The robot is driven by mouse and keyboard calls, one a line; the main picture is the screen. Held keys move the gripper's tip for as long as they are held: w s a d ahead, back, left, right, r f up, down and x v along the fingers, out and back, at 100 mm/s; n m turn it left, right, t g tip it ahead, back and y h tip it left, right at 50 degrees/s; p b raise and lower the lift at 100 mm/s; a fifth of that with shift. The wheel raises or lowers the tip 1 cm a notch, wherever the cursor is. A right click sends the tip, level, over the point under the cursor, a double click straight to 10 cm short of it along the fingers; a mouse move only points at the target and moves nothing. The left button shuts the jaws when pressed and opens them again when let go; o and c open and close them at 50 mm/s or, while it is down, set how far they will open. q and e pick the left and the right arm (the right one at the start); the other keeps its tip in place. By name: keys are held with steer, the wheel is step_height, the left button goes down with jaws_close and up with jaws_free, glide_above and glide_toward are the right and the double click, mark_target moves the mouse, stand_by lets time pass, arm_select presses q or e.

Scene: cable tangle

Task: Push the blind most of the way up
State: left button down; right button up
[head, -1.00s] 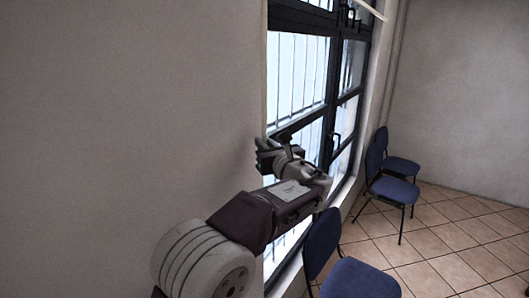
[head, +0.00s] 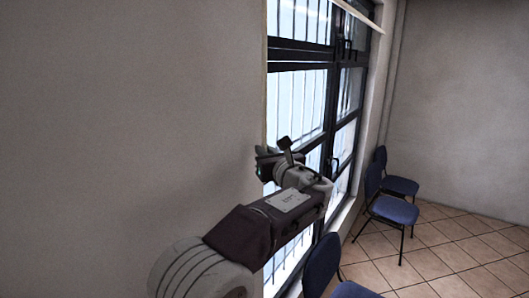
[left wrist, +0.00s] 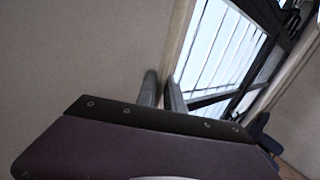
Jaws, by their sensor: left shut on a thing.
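The blind's pale bottom bar (head: 362,16) shows at the top of the head view, slanting across the upper window. The rest of the blind is out of view. My left gripper (head: 270,158) is in front of the window's left edge, well below the bar. In the left wrist view its two fingers (left wrist: 162,92) are close together beside the pale window edge. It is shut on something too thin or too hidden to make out. My right gripper is in neither view.
The dark-framed barred window (head: 300,100) stands right of a plain wall (head: 130,120). A blue chair (head: 322,262) is close, below my left arm. More blue chairs (head: 392,208) stand along the window wall. Tiled floor (head: 460,250) is clear at the right.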

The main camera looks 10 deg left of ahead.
arm_select(q)
steer(key=c, duration=1.5)
jaws_free()
steer(key=shift+o, duration=0.2)
steer(key=b+v, duration=0.4)
steer(key=v, duration=0.5)
steer(key=shift+b, duration=0.3)
steer(key=shift+f, duration=0.1)
